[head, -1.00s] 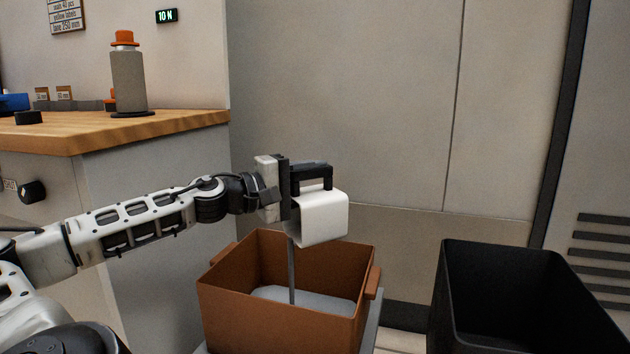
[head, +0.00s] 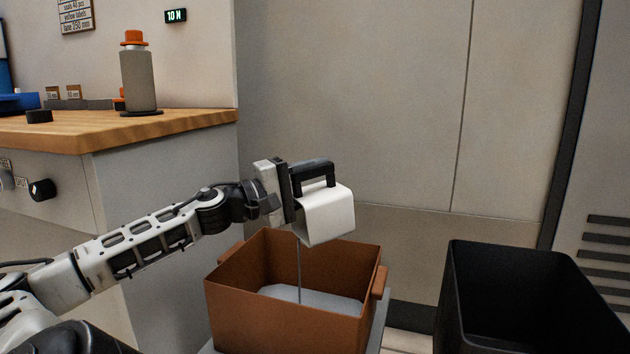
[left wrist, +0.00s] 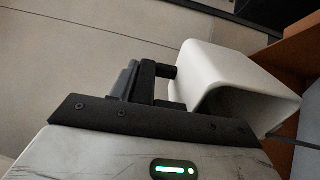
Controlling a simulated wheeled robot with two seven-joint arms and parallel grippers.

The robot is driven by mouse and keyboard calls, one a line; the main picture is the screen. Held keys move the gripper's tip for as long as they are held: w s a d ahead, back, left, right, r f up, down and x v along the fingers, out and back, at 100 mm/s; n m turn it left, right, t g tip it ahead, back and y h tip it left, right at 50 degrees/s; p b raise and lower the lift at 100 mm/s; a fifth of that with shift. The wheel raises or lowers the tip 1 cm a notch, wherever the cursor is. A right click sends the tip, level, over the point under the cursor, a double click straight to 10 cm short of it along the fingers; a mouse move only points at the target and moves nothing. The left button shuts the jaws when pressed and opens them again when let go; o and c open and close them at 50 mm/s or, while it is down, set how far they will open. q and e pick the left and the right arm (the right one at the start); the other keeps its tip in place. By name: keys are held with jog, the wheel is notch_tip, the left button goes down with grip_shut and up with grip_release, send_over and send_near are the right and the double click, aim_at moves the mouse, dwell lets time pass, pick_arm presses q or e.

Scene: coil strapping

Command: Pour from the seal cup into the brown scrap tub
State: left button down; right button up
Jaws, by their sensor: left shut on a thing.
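The white seal cup (head: 327,214) is tilted over the brown scrap tub (head: 290,318), its black handle (head: 318,172) uppermost. My left gripper (head: 296,182) is shut on the handle. A thin grey stream (head: 299,272) runs from the cup's lower left edge down into the tub. Grey contents (head: 318,301) cover part of the tub's floor. In the left wrist view the cup (left wrist: 215,82) shows its open mouth at the right, with the handle (left wrist: 157,72) beside the gripper. My right gripper is in neither view.
A black bin (head: 525,300) stands to the right of the brown tub, with a gap between them. A wooden-topped bench (head: 130,128) at the left holds a grey bottle (head: 138,80) with an orange cap.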

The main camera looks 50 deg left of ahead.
aim_at(293, 185)
pick_arm(q)
jog(key=shift+s+f, duration=0.1)
jog(key=shift+f, duration=0.15)
jog(key=shift+s+t, duration=0.5)
jog(key=shift+t, duration=0.1)
jog(key=shift+a+r, duration=0.1)
jog(key=shift+s+a+t, duration=0.1)
jog(key=shift+s+t, duration=0.2)
jog(key=shift+s, duration=0.25)
jog(key=shift+s+t, duration=0.6)
jog(key=shift+t, duration=0.2)
jog(key=shift+s+a+t+h, duration=0.1)
jog(key=shift+s+t+h, duration=0.2)
jog(key=shift+s+t, duration=0.2)
